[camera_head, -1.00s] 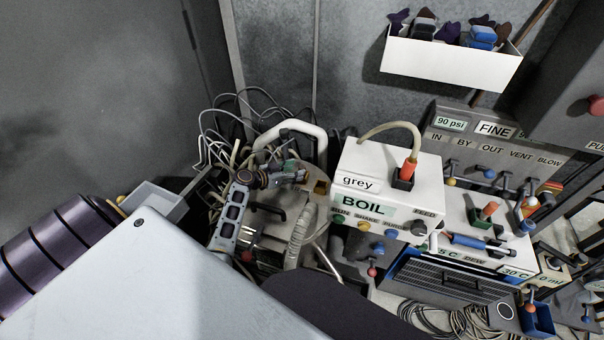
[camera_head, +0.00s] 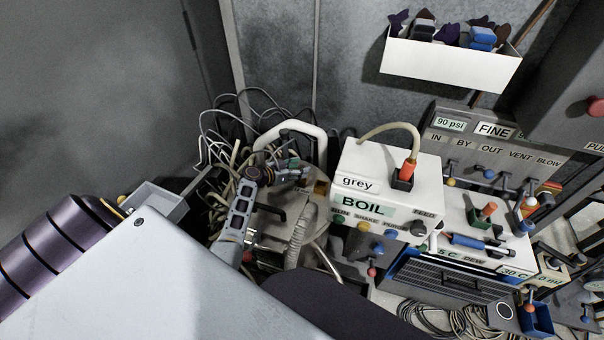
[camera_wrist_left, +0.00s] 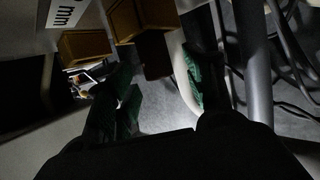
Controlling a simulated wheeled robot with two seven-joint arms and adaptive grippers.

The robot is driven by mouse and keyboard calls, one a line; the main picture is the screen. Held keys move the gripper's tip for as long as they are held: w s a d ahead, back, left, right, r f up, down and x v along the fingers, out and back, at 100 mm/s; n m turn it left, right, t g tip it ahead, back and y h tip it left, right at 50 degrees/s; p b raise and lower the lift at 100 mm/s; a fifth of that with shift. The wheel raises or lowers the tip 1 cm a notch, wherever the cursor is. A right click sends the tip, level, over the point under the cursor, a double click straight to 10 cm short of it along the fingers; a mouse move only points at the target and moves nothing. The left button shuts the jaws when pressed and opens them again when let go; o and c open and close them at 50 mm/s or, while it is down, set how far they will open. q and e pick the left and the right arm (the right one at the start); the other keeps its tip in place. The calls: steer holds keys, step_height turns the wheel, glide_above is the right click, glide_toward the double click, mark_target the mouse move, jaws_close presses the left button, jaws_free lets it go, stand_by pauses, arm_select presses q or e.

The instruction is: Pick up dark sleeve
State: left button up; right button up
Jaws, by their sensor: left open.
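My left gripper (camera_head: 296,172) is over the round metal lid left of the white BOIL box. In the left wrist view its green-padded fingers (camera_wrist_left: 163,90) stand apart, with nothing clasped between them. A dark brown block-like piece (camera_wrist_left: 155,55) shows beyond and between the fingertips, below a tan block (camera_wrist_left: 150,17). I cannot tell whether this dark piece is the sleeve. A small brown piece (camera_head: 321,187) also shows beside the gripper in the head view. My right gripper is not in view.
The white BOIL box (camera_head: 385,190) stands close to the right of the gripper. A white curved handle (camera_head: 296,130) rises behind it, and loose cables (camera_head: 215,150) crowd the left. A white wall bin (camera_head: 450,62) holds dark and blue items.

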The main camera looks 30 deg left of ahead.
mark_target(302, 166)
arm_select(q)
steer(key=shift+x, duration=1)
steer(key=shift+c, duration=0.4)
steer(key=c, duration=1)
steer(key=shift+r, duration=0.15)
steer(key=shift+c, duration=0.2)
steer(key=shift+r+p, duration=0.35)
steer(key=shift+r, duration=4.5)
